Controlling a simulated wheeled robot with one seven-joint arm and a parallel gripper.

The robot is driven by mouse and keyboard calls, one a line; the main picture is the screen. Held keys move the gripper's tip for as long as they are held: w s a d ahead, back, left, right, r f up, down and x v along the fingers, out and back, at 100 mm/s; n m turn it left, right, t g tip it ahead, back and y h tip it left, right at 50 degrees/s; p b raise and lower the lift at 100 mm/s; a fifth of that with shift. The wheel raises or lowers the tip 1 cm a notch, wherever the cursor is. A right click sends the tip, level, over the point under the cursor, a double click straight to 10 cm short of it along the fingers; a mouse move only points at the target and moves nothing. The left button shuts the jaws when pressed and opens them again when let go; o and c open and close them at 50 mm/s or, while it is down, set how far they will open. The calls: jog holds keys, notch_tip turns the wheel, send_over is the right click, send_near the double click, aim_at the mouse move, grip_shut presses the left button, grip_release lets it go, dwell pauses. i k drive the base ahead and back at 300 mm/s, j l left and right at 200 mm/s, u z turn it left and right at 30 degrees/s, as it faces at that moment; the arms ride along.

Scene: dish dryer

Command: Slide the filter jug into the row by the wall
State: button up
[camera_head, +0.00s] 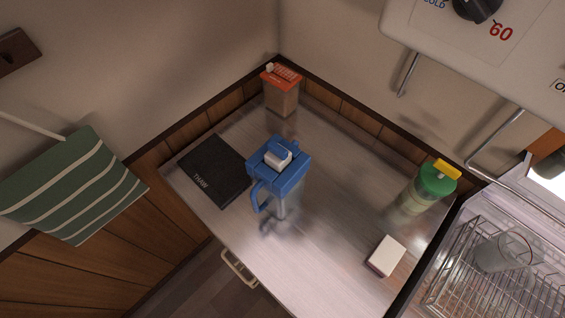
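The filter jug (284,177) has a blue lid with a white cap, a blue handle on its left and a clear body. It stands upright near the middle of the metal counter (335,215). Along the wall at the back, an orange-topped container (282,92) stands in the corner. A bottle with a green top and yellow cap (430,186) stands at the right by the same wall edge. A stretch of bare counter lies between these two. My gripper is not in view.
A black mat marked "THAW" (213,171) lies left of the jug. A small white-topped block (386,256) lies at the front right. A dish rack (480,275) with a glass (503,252) is at the right. A striped green cloth (75,187) hangs at left.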

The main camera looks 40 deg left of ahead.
aim_at(279, 194)
jog(key=k+u, duration=0.1)
jog(key=u, duration=0.25)
jog(key=k+u, duration=0.15)
jog(key=u, duration=0.2)
jog(key=k+j+u, duration=0.1)
jog(key=u, duration=0.25)
